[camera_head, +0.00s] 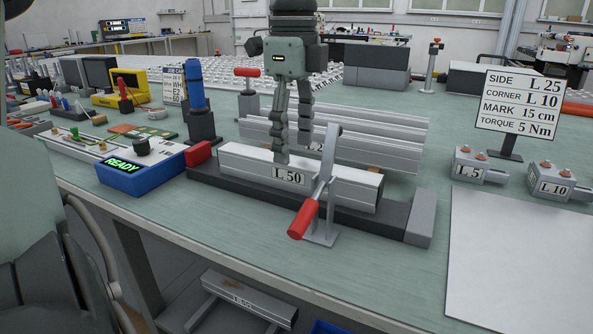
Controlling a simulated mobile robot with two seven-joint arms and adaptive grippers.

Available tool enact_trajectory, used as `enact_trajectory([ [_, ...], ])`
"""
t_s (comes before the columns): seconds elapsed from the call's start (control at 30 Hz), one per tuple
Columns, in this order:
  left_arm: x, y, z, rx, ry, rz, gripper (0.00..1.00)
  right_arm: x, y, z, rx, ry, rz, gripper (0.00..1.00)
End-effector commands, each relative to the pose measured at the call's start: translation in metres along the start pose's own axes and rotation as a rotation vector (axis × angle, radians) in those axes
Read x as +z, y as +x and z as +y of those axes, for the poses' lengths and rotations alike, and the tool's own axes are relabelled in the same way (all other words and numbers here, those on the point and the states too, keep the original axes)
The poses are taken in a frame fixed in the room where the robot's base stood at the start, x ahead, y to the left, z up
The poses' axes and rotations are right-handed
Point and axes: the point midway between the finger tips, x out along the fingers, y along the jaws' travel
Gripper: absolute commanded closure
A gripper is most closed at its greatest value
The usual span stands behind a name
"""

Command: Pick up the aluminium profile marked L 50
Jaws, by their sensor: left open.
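The aluminium profile marked L 50 (244,170) lies in a dark fixture (235,192) on the bench, its label facing me. A toggle clamp with a red handle (303,219) stands at its front, hiding part of its face. My left gripper (293,154) comes down from above with its fingers apart. The near fingertip overlaps the profile's front upper edge, just above the label. The other finger is farther back, near its rear side. I cannot tell whether either finger touches it. My right gripper is not in view.
More profiles (390,135) lie right behind the fixture. A blue box reading READY (134,178) and a red block (198,153) are at its left. A sign (517,101), blocks L 5 (468,168) and L 10 (552,186), and a bare white sheet (520,255) are at right.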

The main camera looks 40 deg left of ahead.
Motion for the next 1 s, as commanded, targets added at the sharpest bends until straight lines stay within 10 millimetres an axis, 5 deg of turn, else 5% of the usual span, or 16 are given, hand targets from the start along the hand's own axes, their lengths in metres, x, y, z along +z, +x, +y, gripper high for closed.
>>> enact_trajectory([
  [0.3,0.005,0.043,-0.005,0.003,0.000,0.002,0.41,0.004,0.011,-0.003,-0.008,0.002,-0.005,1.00],
  [0.57,0.005,0.046,-0.005,0.000,-0.001,0.001,0.41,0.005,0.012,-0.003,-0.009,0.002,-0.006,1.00],
  [1.0,0.005,0.046,-0.006,0.000,-0.001,0.001,0.94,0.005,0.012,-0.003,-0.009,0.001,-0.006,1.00],
])
